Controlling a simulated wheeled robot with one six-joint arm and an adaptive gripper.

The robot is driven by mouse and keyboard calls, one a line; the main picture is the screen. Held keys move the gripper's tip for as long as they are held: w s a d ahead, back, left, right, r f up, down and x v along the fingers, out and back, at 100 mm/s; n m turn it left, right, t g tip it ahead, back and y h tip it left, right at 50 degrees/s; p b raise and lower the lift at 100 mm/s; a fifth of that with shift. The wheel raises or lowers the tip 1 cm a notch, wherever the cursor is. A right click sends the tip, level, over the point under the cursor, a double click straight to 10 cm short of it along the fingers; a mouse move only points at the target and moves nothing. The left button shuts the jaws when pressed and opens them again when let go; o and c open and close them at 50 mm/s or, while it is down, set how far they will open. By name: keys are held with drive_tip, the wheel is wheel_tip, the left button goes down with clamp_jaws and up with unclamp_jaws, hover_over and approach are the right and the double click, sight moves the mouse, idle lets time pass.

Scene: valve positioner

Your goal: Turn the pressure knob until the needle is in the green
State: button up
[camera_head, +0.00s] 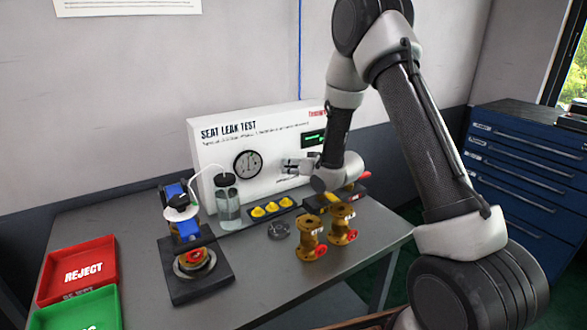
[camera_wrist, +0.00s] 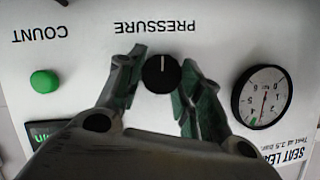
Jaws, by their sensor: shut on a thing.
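The black pressure knob (camera_wrist: 162,74) is on the white seat leak test panel (camera_head: 225,148), under the upside-down word PRESSURE in the wrist view. A white line on the knob points up in that view. My gripper (camera_wrist: 161,82) has its fingers on both sides of the knob and is shut on it. In the head view my gripper (camera_head: 296,166) is at the panel front and hides the knob. The round pressure gauge (camera_wrist: 262,97) has a thin needle pointing down in the wrist view, near a small green mark; I cannot tell if it is inside. The gauge also shows in the head view (camera_head: 248,164).
A green COUNT button (camera_wrist: 44,81) sits beside the knob. A water bottle (camera_head: 228,204), yellow parts (camera_head: 271,208) and brass valves (camera_head: 312,238) stand on the grey table before the panel. A clamped valve (camera_head: 196,262), red tray (camera_head: 78,251) and green tray (camera_head: 105,307) are left.

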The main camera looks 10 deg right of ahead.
drive_tip(key=o, duration=1)
drive_tip(key=shift+o, duration=0.2)
drive_tip(key=shift+s+d+r, duration=0.1)
drive_tip(key=v, duration=1.1)
drive_tip(key=shift+s, duration=0.35)
drive_tip(key=shift+d+r, duration=0.1)
